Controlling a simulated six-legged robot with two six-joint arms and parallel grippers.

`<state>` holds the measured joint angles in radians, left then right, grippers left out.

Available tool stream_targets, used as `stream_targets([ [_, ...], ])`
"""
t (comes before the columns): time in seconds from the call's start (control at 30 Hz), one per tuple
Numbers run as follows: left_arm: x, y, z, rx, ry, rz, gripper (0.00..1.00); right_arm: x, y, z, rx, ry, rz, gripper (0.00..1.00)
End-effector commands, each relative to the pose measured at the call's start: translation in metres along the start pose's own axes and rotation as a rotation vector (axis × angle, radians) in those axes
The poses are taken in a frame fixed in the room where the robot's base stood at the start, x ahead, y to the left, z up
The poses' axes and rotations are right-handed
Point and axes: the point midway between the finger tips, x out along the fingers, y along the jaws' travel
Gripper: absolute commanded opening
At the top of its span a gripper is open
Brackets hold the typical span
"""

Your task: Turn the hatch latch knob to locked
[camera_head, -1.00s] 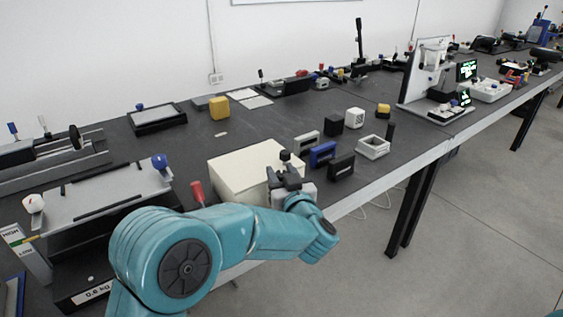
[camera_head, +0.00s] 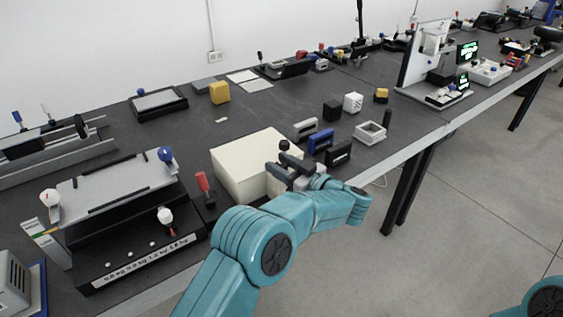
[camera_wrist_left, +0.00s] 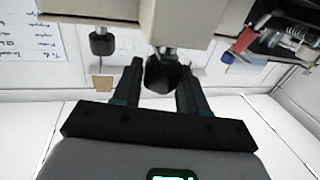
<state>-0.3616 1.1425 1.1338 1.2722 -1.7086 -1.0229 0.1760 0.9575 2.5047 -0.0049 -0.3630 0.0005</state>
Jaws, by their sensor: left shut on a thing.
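A cream box (camera_head: 248,160) stands at the front edge of the bench, left of centre in the head view. A small black knob (camera_head: 284,145) shows at its right side, just above my left gripper (camera_head: 291,172). In the left wrist view, my left gripper (camera_wrist_left: 158,88) has its dark fingers on either side of a black knob (camera_wrist_left: 162,72) on a short metal stem. It is shut on this knob. A second black knob (camera_wrist_left: 102,43) hangs to its left on the cream body (camera_wrist_left: 190,14). The knob's turned position cannot be read. My right gripper is out of view.
A red-handled lever (camera_head: 203,183) and a black-and-grey panel rig (camera_head: 135,235) stand left of the box. Small blocks, one blue (camera_head: 321,140), and a white open frame (camera_head: 369,133) sit to its right. The floor in front is clear.

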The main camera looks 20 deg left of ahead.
Motion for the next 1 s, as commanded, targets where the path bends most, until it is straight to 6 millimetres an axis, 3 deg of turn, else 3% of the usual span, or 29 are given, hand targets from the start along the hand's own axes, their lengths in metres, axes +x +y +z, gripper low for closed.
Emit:
stream_targets([
  [0.37,0.0020,-0.0001,-0.0041,-0.007,0.005,-0.005,0.12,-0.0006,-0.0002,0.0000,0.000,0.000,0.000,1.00],
  [0.4,0.0020,-0.0001,-0.0042,-0.007,0.006,-0.005,0.52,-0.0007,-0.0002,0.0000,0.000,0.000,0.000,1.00],
  [0.43,0.0019,0.0000,-0.0041,-0.006,0.006,-0.005,0.61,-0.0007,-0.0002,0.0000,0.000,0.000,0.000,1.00],
  [1.0,0.0033,-0.0007,-0.0018,-0.002,0.002,-0.003,0.61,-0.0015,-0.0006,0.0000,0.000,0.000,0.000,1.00],
])
